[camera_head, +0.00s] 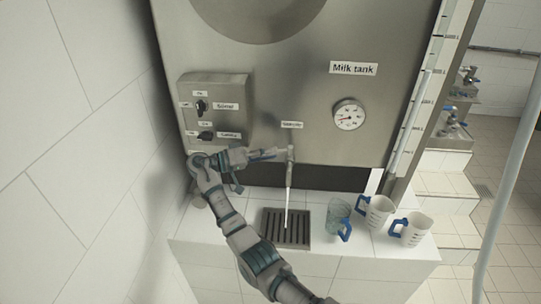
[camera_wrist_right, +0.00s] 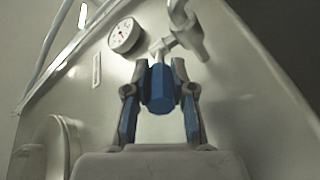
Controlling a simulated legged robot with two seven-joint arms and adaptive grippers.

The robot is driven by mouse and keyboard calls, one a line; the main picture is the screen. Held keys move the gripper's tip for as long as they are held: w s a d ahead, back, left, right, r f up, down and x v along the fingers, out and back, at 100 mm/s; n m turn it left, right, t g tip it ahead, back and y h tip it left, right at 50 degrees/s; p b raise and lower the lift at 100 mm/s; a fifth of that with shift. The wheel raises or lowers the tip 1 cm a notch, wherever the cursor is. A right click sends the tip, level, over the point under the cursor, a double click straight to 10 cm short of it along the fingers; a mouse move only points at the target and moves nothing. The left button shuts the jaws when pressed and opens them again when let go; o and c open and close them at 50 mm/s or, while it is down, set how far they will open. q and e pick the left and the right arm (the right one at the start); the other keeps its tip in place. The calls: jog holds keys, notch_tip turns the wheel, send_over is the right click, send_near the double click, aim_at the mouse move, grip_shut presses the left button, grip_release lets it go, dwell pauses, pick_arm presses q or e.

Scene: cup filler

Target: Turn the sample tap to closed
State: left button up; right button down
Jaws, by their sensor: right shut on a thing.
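The sample tap (camera_head: 290,160) sticks out from the front of the milk tank, under a small label. A thin white stream runs from its spout down to the drain grate (camera_head: 286,230). My right gripper (camera_head: 270,155) reaches the tap from the left. In the right wrist view the tap's metal body (camera_wrist_right: 186,30) is at the top, and its blue handle (camera_wrist_right: 161,95) lies between the two fingers of my right gripper (camera_wrist_right: 160,70), which are shut on it. In the head view the handle is hard to make out. My left gripper is not in view.
A glass jug (camera_head: 339,218) and two white jugs (camera_head: 378,211) (camera_head: 413,229) with blue handles stand on the tiled ledge (camera_head: 215,240) right of the grate. A switch box (camera_head: 215,105) is above my right wrist. A gauge (camera_head: 349,115) is on the tank. A tiled wall is close at left.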

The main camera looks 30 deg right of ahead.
jog(key=shift+w, duration=0.1)
jog(key=c, duration=1)
grip_release()
jog(key=shift+w, duration=0.15)
jog(key=shift+v, duration=4.05)
